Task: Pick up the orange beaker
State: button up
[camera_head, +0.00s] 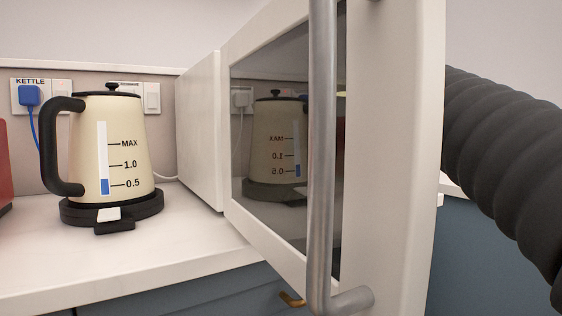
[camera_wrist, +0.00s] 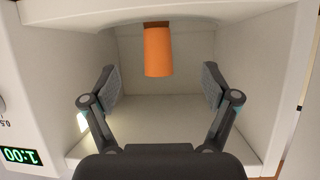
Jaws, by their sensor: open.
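The orange beaker (camera_wrist: 158,52) is inside the open microwave (camera_wrist: 52,60), at the upper middle of the wrist view. That view appears upside down, since the clock digits are inverted. My gripper (camera_wrist: 159,76) is open, with one finger on each side of the picture. The beaker shows between and beyond the fingertips, with clear gaps on both sides and nothing held. How far it is in depth I cannot tell. In the head view the open microwave door (camera_head: 392,150) hides the beaker and my gripper.
The door with its long metal handle (camera_head: 322,150) stands open towards the head camera. A cream kettle (camera_head: 118,145) on its black base stands left of the microwave on the white counter (camera_head: 180,250). A red object (camera_head: 4,165) is at the left edge. The microwave's walls enclose my gripper's surroundings.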

jog(key=shift+n+y, duration=0.3)
jog(key=w+a, duration=0.1)
jog(key=w, duration=0.1)
jog(key=w+a, duration=0.2)
jog(key=w, duration=0.1)
jog(key=w+a+f, duration=0.1)
jog(key=w, duration=0.2)
jog(key=shift+a+f, duration=0.1)
jog(key=shift+a, duration=0.2)
jog(key=shift+w+d+x, duration=0.1)
jog(key=shift+d+x, duration=0.05)
jog(key=shift+x, duration=0.85)
jog(key=shift+w+d+x, duration=0.1)
jog(key=shift+d+x, duration=0.05)
jog(key=shift+x, duration=0.8)
jog(key=shift+w+d+x, duration=0.1)
jog(key=shift+x, duration=0.9)
jog(key=c, duration=1.4)
jog(key=shift+s+d+r, duration=0.1)
jog(key=shift+s+r, duration=0.05)
jog(key=shift+r, duration=0.05)
